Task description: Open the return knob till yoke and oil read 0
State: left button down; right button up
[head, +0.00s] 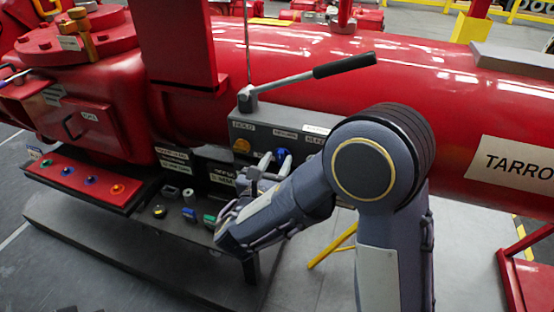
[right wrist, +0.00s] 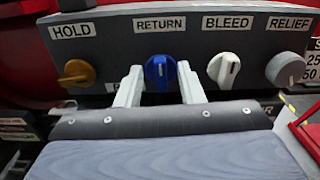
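The blue return knob (right wrist: 160,72) sits on the grey panel under the RETURN label in the right wrist view, its white mark about upright. It also shows in the head view (head: 284,158). My right gripper (right wrist: 159,82) is open, with one pale finger on each side of the knob. Small gaps seem to show between fingers and knob; I cannot tell whether they touch. In the head view my right gripper (head: 262,172) is at the panel front, partly hidden by its own arm. My left gripper is not in view. No readable yoke or oil value shows.
The orange hold knob (right wrist: 76,73) is left of the return knob; the white bleed knob (right wrist: 224,70) and grey relief knob (right wrist: 286,69) are right. A black-handled lever (head: 344,65) rises above the panel. A red button panel (head: 75,181) stands at left.

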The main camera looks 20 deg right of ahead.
jog(key=shift+w+d, duration=0.3)
jog(key=shift+w, duration=0.1)
jog(key=shift+c, duration=0.4)
grip_shut()
